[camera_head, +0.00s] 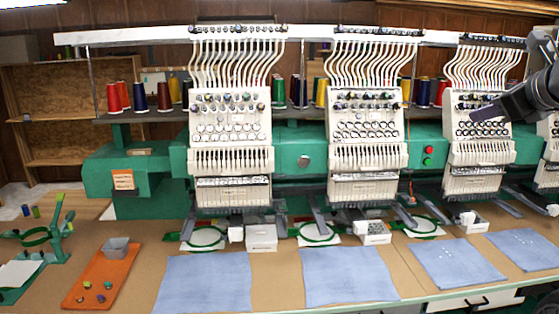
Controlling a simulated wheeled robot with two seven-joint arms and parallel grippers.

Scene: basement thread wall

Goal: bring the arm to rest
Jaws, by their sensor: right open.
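My right arm comes in at the upper right edge. My right gripper (483,113) is raised in front of the third embroidery head (477,160), well above the table, and points left. It is open, and nothing shows between its fingers. My left gripper is not in view.
White embroidery heads (230,145) with thread tubes stand along the green machine (130,175). Blue cloths (203,282), hoops (318,233) and small white boxes (262,238) lie on the brown table. An orange board (100,270) holds a grey bin (116,247) and several bobbins. Thread cones stand behind.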

